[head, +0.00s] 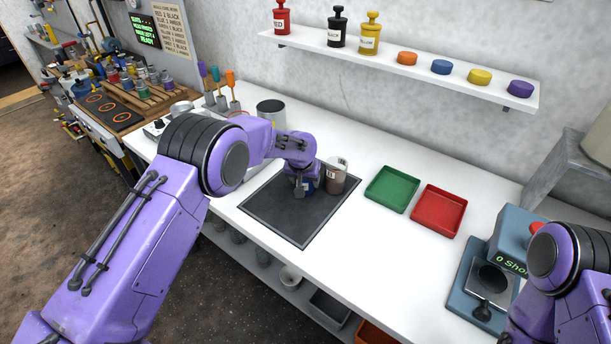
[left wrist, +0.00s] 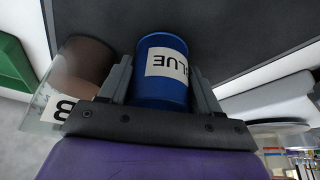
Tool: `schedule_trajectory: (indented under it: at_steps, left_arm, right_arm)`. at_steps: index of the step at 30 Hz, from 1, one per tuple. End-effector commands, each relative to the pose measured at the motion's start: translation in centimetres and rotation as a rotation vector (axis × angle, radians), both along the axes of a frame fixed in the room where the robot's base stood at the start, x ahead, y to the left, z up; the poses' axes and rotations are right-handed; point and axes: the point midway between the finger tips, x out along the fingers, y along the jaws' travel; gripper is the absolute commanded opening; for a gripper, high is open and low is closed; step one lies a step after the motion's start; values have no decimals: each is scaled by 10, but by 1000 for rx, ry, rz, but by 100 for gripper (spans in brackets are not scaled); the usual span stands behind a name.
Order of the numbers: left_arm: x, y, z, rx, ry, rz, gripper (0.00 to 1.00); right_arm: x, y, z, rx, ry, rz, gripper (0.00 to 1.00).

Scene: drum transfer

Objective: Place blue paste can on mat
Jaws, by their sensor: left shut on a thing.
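The blue paste can (left wrist: 162,92) is in the left wrist view, with a white label reading BLUE. My left gripper (left wrist: 163,100) is shut on it, one finger on each side. In the head view my left gripper (head: 303,187) points down over the back part of the dark mat (head: 298,223). Only a bit of blue shows there beside the fingers. The can is over the mat, but I cannot tell whether its base touches it. My right arm shows at the lower right of the head view, but its gripper is not seen.
A clear container with brown contents (head: 336,176) stands close beside the left gripper, and also shows in the left wrist view (left wrist: 75,80). A green tray (head: 392,189) and a red tray (head: 438,211) lie to the right. The mat's front part is clear.

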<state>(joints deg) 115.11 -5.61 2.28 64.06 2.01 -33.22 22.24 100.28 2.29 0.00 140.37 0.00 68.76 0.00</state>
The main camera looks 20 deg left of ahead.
Motion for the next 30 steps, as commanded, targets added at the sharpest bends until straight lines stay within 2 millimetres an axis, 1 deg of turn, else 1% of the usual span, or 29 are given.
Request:
schedule_trajectory:
  at_steps: [8,9,17,19,20,23,30]
  left_arm:
    - [0,0,-4,0,-1,0,28]
    - [0,0,-3,0,0,0,74]
    - [0,0,-3,0,0,0,74]
    - [0,0,2,0,-1,0,74]
    - [-1,0,4,0,-2,0,74]
    - [-6,-1,19,0,-4,0,74]
    - [-31,-2,76,-1,-5,0,74]
  right_arm:
    - [0,0,-4,0,0,0,43]
    - [0,0,-3,0,0,0,43]
    - [0,0,-3,0,0,0,43]
    - [0,0,0,0,0,0,43]
    - [0,0,-2,0,0,0,43]
    - [0,0,-8,0,0,0,43]
    - [0,0,-22,0,0,0,43]
